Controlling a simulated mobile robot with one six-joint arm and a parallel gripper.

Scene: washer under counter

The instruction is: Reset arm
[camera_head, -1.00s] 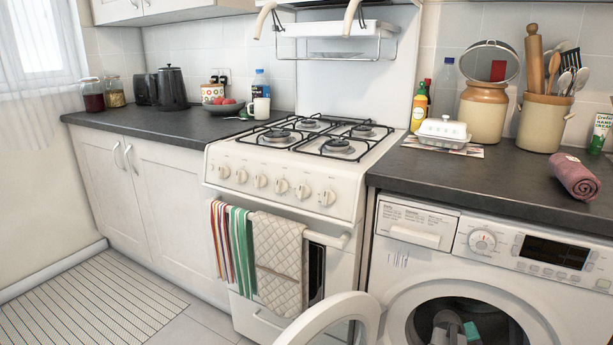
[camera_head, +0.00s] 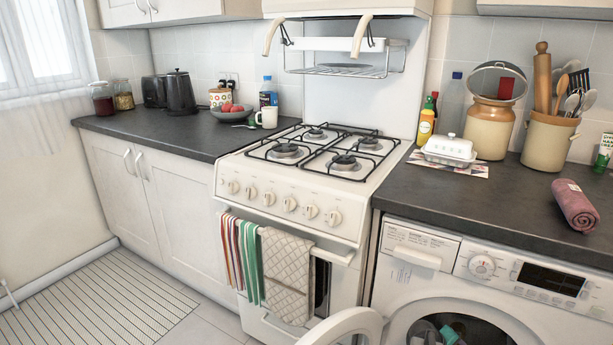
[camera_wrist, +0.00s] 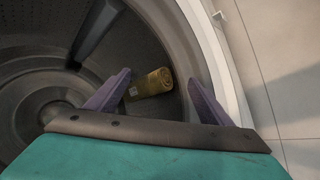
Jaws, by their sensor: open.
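My gripper (camera_wrist: 159,76) is open in the wrist view, with its two purple fingers spread apart and nothing held between them. A rolled olive-brown cloth (camera_wrist: 151,83) lies in the dark drum (camera_wrist: 40,80), beyond and between the fingers in the picture; I cannot tell how far it is from them. In the head view, a teal part of my gripper (camera_head: 449,334) shows inside the round opening of the white washer (camera_head: 395,303), cut off by the bottom edge. The washer's door (camera_head: 345,327) stands open to the left.
A white cooker (camera_head: 300,215) stands left of the washer, with towels hanging on its front. The dark counter (camera_head: 480,205) above the washer holds a rolled mauve towel (camera_head: 576,206), jars and a butter dish. Pale floor tiles (camera_wrist: 285,60) are clear outside the drum.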

